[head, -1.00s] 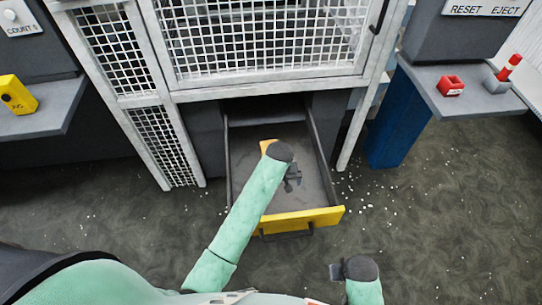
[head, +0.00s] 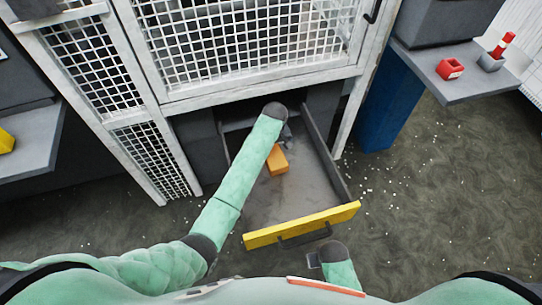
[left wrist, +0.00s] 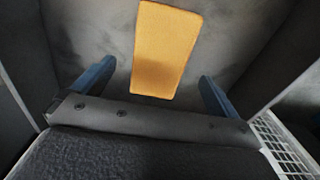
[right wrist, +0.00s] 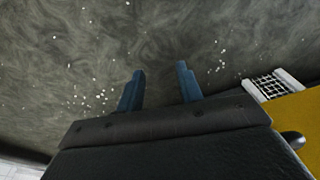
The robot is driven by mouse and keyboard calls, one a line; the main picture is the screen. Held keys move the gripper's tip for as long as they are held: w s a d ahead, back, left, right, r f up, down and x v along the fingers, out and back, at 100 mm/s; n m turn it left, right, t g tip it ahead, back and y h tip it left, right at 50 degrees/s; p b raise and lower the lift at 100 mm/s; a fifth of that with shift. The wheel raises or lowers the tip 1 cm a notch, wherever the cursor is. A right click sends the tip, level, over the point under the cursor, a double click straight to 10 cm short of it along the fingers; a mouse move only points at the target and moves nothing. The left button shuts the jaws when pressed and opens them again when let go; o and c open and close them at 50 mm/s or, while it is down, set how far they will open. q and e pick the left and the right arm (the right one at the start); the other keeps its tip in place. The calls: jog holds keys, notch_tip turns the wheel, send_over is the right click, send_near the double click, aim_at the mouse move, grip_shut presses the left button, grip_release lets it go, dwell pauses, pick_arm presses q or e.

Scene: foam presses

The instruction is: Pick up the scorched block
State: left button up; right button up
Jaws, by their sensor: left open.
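An orange-yellow block (head: 277,160) lies on the grey floor of the open drawer (head: 325,217). In the left wrist view the block (left wrist: 167,45) is long, with a darker patch toward its near end; I cannot tell whether that is scorching or shadow. My left gripper (head: 286,133) is inside the drawer, mostly hidden behind its own wrist. In its wrist view the left gripper (left wrist: 158,72) is open, with the block's near end in line between its fingers and not gripped. My right gripper (right wrist: 158,78) is open and empty over the carpet outside the drawer.
The drawer's side walls stand close around my left arm. A white mesh cage (head: 240,45) rises above the drawer. A grey shelf (head: 460,80) at right holds a red box (head: 451,69) and a red-and-white object (head: 503,45). White crumbs litter the carpet.

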aim_at(274, 155)
pick_arm(q)
jog(key=shift+w+a+f, duration=0.15)
jog(key=shift+a+f, duration=0.1)
jog(key=shift+f, duration=0.45)
jog(key=f+p, duration=0.1)
jog(key=f, duration=0.3)
jog(key=shift+d+f+p, duration=0.2)
jog(key=shift+f+p, duration=0.15)
jog(key=shift+f, duration=0.05)
pick_arm(e)
notch_tip(274, 155, down, 7)
jog(key=s, duration=0.1)
jog(key=shift+s+d, duration=0.4)
jog(key=shift+f, duration=0.1)
pick_arm(q)
jog(key=c, duration=1.1)
